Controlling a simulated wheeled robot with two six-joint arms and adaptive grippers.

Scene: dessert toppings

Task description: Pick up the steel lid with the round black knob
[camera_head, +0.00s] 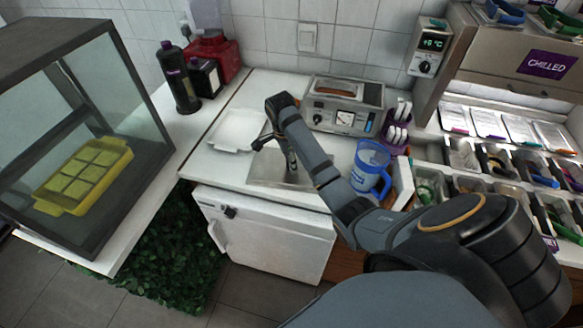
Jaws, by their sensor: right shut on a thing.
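A flat steel piece (265,172), which looks like the steel lid, lies at the front of the white counter. My right arm reaches over it from the right, and my right gripper (291,165) points down at its middle. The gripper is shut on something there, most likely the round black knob. The knob is hidden by the dark fingers and cannot be made out. I cannot tell whether the lid is lifted off the counter. My left gripper is not in view.
A blue jug (370,168) stands close to the lid's right. A steel appliance (345,112) with a dial stands behind. A white tray (236,131) lies to the left. A glass case (90,140) stands far left. Topping bins (500,165) fill the right side.

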